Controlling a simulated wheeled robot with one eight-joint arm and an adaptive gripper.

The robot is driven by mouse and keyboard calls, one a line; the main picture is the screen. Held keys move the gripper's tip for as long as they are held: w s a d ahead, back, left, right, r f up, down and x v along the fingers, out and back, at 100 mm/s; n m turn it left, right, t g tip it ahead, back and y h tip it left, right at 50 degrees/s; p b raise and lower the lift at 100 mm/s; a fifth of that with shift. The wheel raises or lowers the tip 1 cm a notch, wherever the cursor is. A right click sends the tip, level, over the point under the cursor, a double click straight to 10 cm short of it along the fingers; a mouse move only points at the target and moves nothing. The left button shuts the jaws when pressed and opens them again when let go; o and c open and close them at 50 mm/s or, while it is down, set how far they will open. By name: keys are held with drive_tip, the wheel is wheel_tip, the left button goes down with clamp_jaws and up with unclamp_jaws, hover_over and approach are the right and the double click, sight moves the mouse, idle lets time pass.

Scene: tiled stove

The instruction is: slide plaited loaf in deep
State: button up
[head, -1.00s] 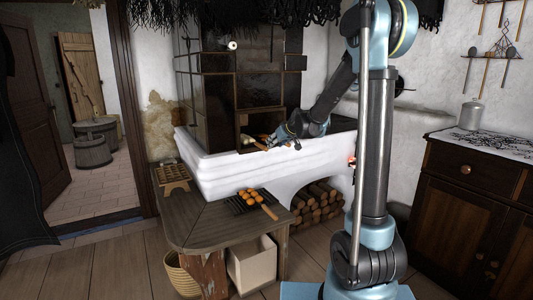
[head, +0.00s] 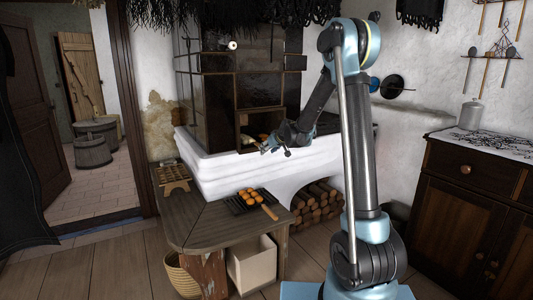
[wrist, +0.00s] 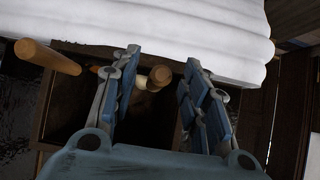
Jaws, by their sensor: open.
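In the head view a small golden-brown shape (head: 263,137), perhaps the plaited loaf, shows in the dark stove opening (head: 244,119); its plaiting is too small to make out. My gripper (head: 268,150) is in front of this opening, above the white ledge. In the wrist view my gripper (wrist: 161,66) is open. A round wooden handle end (wrist: 160,76) shows between its fingers, with no visible grip on it. A second, longer wooden handle (wrist: 48,57) lies to the left of the fingers. No loaf can be made out in the wrist view.
The white stove ledge (head: 222,178) runs below the opening. A wooden bench (head: 205,226) in front carries a dark rack with several orange-brown rolls (head: 252,195) and a small wooden stand (head: 173,178). Firewood (head: 316,205) fills the arch below. Tiled stove walls flank the opening.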

idle(0.3)
clamp_jaws()
drive_tip(key=shift+w+a, duration=0.95)
drive_tip(key=shift+w, duration=0.4)
drive_tip(key=shift+w+a, duration=0.9)
drive_tip(key=shift+w, duration=0.45)
drive_tip(key=shift+w+a, duration=0.95)
drive_tip(key=shift+w, duration=0.4)
drive_tip(key=shift+o, duration=0.2)
unclamp_jaws()
drive_tip(key=v, duration=1.1)
drive_tip(key=shift+s+d+r, duration=0.2)
drive_tip(key=shift+s, duration=0.05)
drive_tip(key=shift+s, duration=0.1)
